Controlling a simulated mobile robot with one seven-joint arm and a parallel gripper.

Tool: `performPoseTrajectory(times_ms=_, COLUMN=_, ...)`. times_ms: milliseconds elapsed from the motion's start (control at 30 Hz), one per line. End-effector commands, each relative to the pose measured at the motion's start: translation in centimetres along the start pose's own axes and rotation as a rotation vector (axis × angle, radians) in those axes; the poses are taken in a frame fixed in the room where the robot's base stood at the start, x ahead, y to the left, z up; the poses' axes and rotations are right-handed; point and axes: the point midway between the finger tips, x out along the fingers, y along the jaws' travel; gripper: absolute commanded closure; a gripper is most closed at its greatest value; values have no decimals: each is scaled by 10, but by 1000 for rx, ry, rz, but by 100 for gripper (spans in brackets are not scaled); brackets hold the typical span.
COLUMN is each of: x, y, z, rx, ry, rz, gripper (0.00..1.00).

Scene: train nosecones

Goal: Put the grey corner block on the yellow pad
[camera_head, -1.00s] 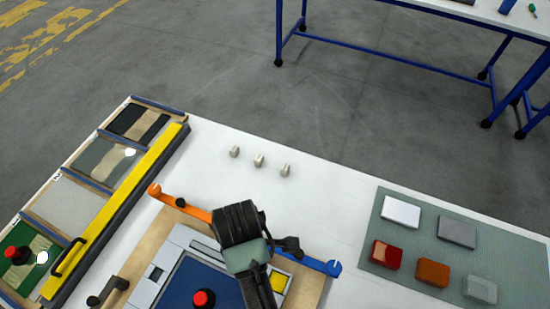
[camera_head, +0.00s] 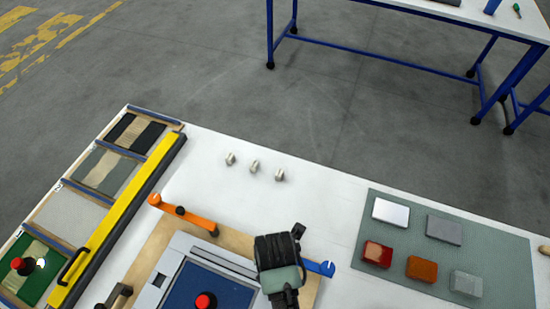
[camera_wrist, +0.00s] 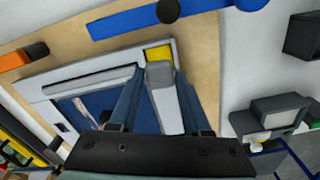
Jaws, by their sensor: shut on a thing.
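My gripper (camera_wrist: 159,80) is shut on the grey corner block (camera_wrist: 160,70), a small grey piece between the fingertips in the wrist view. The yellow pad (camera_wrist: 158,53) shows just beyond the block, at the corner of the light grey frame, and the block covers part of it. I cannot tell whether the block touches the pad or hangs above it. In the head view my gripper's dark wrist (camera_head: 277,255) is over the right corner of the frame and hides block and pad.
The frame (camera_head: 215,253) surrounds a blue panel with a red button (camera_head: 205,302). An orange bar (camera_head: 185,213) and a blue bar (camera_head: 322,268) lie along the wooden board. Several blocks lie on a grey-green mat (camera_head: 400,272) at right. Three small metal pieces (camera_head: 254,167) stand behind.

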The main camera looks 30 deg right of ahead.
Motion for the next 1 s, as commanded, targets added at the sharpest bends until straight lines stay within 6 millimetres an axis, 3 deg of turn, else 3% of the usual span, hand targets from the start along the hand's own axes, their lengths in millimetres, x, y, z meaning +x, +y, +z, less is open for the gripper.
performPoseTrajectory(times_ms=400, x=45, y=0, z=0, rx=2, ry=1, rz=-1, gripper=100)
performPoseTrajectory(times_ms=1000, x=58, y=0, z=0, rx=2, ry=-1, rz=1, gripper=100)
